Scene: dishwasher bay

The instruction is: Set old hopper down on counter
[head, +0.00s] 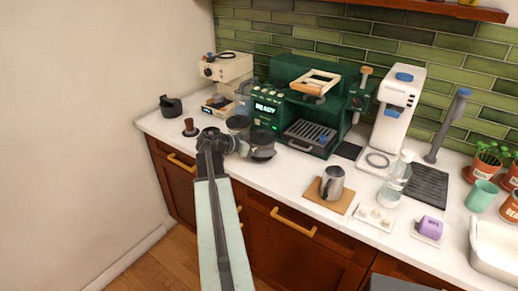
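My arm reaches up from the bottom of the head view, and my gripper (241,147) is over the left part of the white counter (295,183). A dark, see-through round container (263,145), which looks like a hopper, is right at the gripper's tip. A similar dark container (238,124) is just behind it. I cannot tell which is the old hopper. The gripper's fingers are small and partly merge with the near container, so I cannot tell whether they are closed on it. Whether its base touches the counter is also unclear.
A green coffee machine (301,92) and a cream grinder (228,68) stand behind the containers. A brown-handled tamper (190,127) and a black jug (171,106) are to the left. A metal pitcher (332,183) on a wooden board is to the right. Bare counter lies in front.

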